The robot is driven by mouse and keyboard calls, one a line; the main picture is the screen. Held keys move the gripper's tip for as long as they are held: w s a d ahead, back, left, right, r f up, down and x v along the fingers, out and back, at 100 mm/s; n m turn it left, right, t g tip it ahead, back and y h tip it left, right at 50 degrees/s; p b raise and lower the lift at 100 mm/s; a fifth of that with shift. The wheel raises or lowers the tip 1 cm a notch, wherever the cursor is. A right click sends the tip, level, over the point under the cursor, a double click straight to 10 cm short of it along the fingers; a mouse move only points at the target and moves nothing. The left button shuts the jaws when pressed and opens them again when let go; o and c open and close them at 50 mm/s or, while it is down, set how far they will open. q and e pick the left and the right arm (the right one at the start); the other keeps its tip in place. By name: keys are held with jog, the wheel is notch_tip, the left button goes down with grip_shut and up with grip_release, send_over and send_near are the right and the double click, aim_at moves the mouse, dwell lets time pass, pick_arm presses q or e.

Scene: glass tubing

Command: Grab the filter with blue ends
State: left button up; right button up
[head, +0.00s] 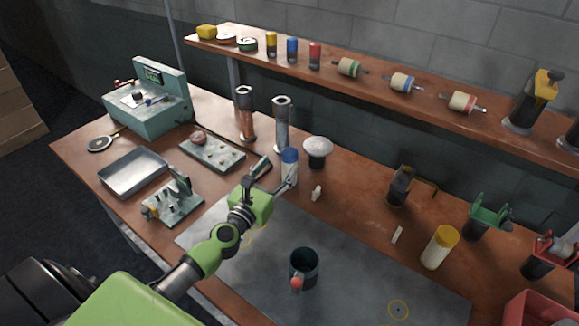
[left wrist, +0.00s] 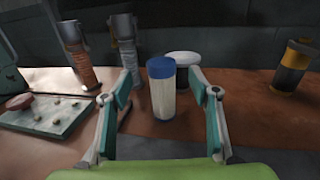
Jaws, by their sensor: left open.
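A white cylinder with a blue cap (head: 289,168) stands upright on the wooden bench, behind the grey mat. It also shows in the left wrist view (left wrist: 163,97), with its blue top facing up. My left gripper (head: 276,175) is open and empty, its two fingers spread to either side of this cylinder's line. I cannot tell whether the cylinder is between the fingertips or just beyond them. My right gripper is out of view.
A white-domed dark jar (head: 317,150) stands close behind the blue-capped cylinder, with two metal tubes (head: 283,122) to its left. A yellow-capped cylinder (head: 440,248) and a dark cup (head: 303,266) stand farther right and nearer. The mat (head: 360,270) has free room.

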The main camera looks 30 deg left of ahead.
aim_at(286, 158)
pick_arm(q)
jog(key=w, duration=0.8)
jog(key=shift+a+f, duration=0.15)
jog(key=shift+f, duration=0.15)
jog(key=shift+c, duration=0.3)
jog(key=c, duration=1.3)
jog(key=shift+r, duration=0.1)
jog(key=shift+c, duration=0.2)
